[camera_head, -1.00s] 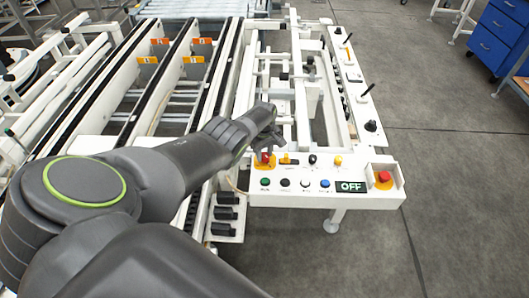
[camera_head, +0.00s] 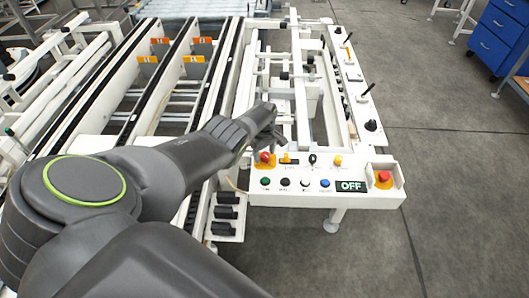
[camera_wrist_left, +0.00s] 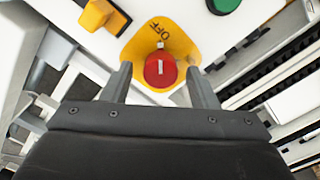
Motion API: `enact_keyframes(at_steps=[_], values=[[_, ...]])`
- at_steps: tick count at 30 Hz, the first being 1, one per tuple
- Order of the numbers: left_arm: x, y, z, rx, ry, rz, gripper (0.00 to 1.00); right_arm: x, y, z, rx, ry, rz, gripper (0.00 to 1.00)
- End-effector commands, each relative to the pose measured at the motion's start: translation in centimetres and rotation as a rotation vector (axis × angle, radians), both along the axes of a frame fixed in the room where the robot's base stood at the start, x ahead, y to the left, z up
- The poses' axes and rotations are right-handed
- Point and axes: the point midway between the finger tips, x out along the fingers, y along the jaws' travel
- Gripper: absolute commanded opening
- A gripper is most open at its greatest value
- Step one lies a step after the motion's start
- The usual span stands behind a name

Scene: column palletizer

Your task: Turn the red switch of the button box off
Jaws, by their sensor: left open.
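The button box (camera_head: 299,199) is a white panel at the near end of the frame, with a dark sign reading OFF. Its red switch (camera_head: 265,157) sits on a yellow plate at the panel's left. In the left wrist view the red switch (camera_wrist_left: 160,70) shows a white mark pointing up the picture, toward the word OFF on the yellow plate (camera_wrist_left: 178,42). My left gripper (camera_wrist_left: 160,75) is open, with one finger on each side of the switch; I cannot tell whether they touch it. In the head view my left gripper (camera_head: 270,138) is just above the switch. My right gripper is not in view.
A second red button (camera_head: 384,176) stands in a white guard at the panel's right. Green, black, white and blue buttons line the panel's front. A yellow selector (camera_wrist_left: 104,16) is close to the gripper. White conveyor rails lie left; open floor lies right.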

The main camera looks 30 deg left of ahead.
Motion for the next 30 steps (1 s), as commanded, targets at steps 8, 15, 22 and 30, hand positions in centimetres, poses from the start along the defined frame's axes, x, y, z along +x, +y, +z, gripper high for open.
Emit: enact_keyframes(at_steps=[8, 15, 22, 30], values=[[0.0, 0.0, 1.0, 0.001, -0.001, -0.001, 0.54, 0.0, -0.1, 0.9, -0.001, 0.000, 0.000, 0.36], [0.0, 0.0, 4.5, 0.001, -0.001, -0.002, 0.54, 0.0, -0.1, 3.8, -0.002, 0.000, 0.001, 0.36], [0.0, 0.1, 8.1, 0.001, -0.001, -0.001, 0.54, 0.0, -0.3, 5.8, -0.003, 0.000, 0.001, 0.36], [0.0, 0.1, 12.2, 0.002, -0.004, -0.001, 0.54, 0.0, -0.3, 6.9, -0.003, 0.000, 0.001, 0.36]])
